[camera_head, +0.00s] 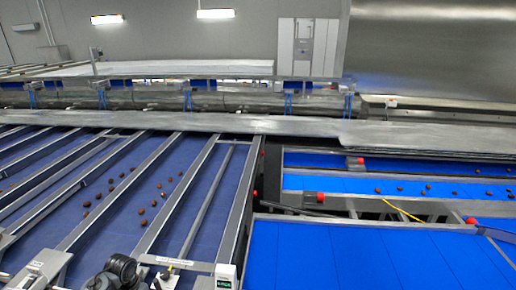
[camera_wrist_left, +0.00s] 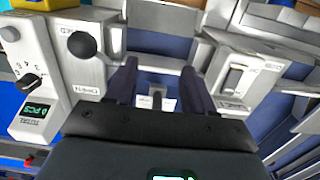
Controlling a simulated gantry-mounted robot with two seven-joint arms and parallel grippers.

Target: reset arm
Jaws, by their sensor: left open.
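My left gripper (camera_wrist_left: 158,82) shows in the left wrist view with its two dark fingers apart and nothing between them. It is over grey machine housings. A panel with a round black knob (camera_wrist_left: 82,45) is left of the fingers, and a grey housing with a recessed slot (camera_wrist_left: 236,78) is right of them. A dark jointed shape (camera_head: 118,268) shows at the bottom edge of the head view; I cannot tell whether it is part of my arm. My right gripper is not in view.
Brown dates (camera_head: 142,210) lie scattered on the blue sloped lanes (camera_head: 205,225) at left, between metal rails. More dates (camera_head: 428,188) lie on a blue belt at right. The wide front belt (camera_head: 340,255) is bare. A counter box (camera_wrist_left: 35,112) stands left in the wrist view.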

